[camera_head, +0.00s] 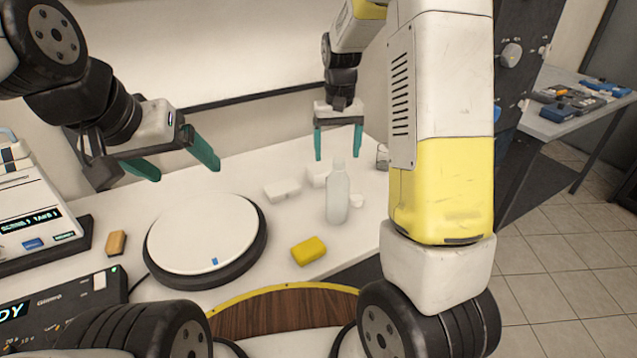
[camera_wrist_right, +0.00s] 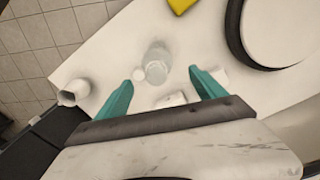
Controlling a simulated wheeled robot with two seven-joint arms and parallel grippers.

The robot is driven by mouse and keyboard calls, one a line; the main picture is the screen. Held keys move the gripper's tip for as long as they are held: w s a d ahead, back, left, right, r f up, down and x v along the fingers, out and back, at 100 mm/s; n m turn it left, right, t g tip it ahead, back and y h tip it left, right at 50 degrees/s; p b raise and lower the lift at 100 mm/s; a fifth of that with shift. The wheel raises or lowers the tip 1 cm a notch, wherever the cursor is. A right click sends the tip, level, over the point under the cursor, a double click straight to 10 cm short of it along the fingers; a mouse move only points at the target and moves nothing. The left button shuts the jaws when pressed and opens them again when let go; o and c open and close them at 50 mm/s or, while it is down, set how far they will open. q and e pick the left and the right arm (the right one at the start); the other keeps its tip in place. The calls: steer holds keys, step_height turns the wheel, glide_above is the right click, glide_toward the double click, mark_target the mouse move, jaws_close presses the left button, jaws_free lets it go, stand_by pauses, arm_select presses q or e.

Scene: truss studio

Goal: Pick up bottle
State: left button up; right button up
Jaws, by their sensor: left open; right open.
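A translucent pale bottle (camera_head: 338,196) stands upright on the white table, right of the round scale. In the right wrist view the bottle (camera_wrist_right: 157,64) is seen from above, ahead of the fingertips and roughly between them. My right gripper (camera_head: 338,150) is open and empty, with teal fingers pointing down; in the head view it is behind and above the bottle. The right gripper also shows in its wrist view (camera_wrist_right: 160,88). My left gripper (camera_head: 184,166) is open and empty above the table, behind the round scale and far left of the bottle.
A round white scale (camera_head: 203,233) lies left of the bottle. A yellow block (camera_head: 309,251) is in front of the bottle. Small white boxes (camera_head: 282,190) sit left of and behind it. A small jar (camera_head: 382,156) stands at the back right. Devices fill the table's left side.

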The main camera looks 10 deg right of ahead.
mark_target(339, 171)
steer(key=f, duration=0.7)
steer(key=shift+d+f, duration=0.15)
steer(key=shift+d, duration=0.2)
steer(key=shift+c, duration=0.2)
jaws_close()
